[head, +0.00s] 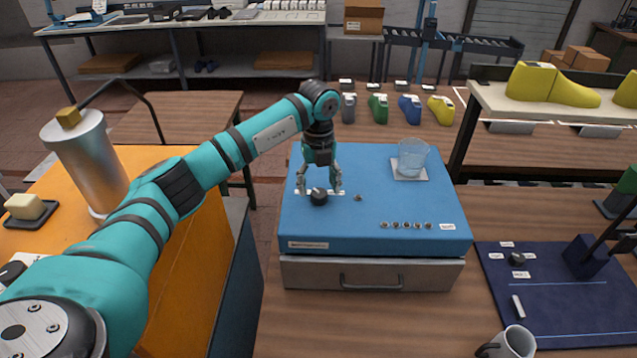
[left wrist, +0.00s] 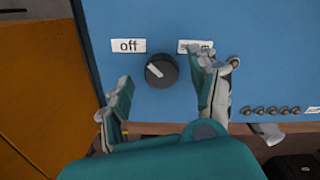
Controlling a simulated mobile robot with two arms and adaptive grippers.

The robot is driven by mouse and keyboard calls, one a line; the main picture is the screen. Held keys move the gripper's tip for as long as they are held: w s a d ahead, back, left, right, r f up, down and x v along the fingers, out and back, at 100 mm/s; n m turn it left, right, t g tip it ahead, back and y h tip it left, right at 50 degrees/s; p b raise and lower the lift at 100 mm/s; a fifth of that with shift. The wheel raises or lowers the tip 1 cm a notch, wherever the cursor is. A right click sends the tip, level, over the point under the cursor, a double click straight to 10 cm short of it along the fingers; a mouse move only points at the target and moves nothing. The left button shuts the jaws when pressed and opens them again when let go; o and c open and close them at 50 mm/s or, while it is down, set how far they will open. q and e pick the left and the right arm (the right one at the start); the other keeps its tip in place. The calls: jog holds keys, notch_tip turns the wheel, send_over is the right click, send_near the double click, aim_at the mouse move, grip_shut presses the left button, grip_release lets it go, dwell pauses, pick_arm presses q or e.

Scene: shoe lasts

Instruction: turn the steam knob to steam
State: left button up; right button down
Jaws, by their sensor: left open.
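The steam knob (head: 319,199) is a round black dial on top of the blue box (head: 340,230). In the left wrist view the knob (left wrist: 161,71) has a white mark slanting to the upper left, towards the "off" label (left wrist: 128,45). A second label (left wrist: 184,46) to the right is partly hidden by a finger, so its word is unclear. My left gripper (head: 320,188) points down over the knob, open. In the left wrist view the left gripper (left wrist: 164,76) has a finger on each side of the knob, apart from it.
A small metal button (head: 358,198) sits right of the knob, and a row of several buttons (head: 407,225) is nearer the front. A clear cup (head: 411,157) stands on a white pad at the back right.

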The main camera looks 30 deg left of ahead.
pick_arm(q)
jog(key=shift+f, duration=0.9)
jog(key=shift+c, duration=0.3)
jog(key=c, duration=1.1)
